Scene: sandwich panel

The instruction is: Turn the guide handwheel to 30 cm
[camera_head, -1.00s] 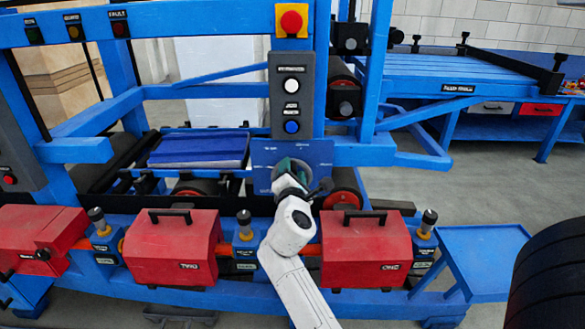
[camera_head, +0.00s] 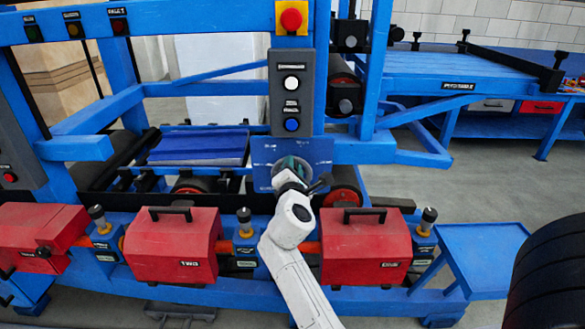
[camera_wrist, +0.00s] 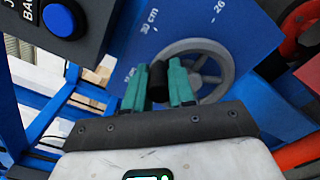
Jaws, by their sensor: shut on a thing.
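The guide handwheel is a grey spoked wheel (camera_wrist: 228,79) on a blue panel in the wrist view. A black handle knob (camera_wrist: 157,77) stands out from its left side. My gripper (camera_wrist: 159,72) has green fingers, one on each side of the knob, and is shut on it. Scale marks run over the panel: "30 cm" (camera_wrist: 149,21) is above and left of the wheel, "26" is at upper right, and another mark at left is too small to read surely. In the head view my gripper (camera_head: 290,166) covers much of the wheel, and no pointer can be made out.
A grey button box (camera_head: 291,94) with white and blue buttons is just above the wheel, below a red emergency stop (camera_head: 291,19). Red housings (camera_head: 363,247) and (camera_head: 172,245) stand below on either side of my arm. A blue side tray (camera_head: 484,250) is at right.

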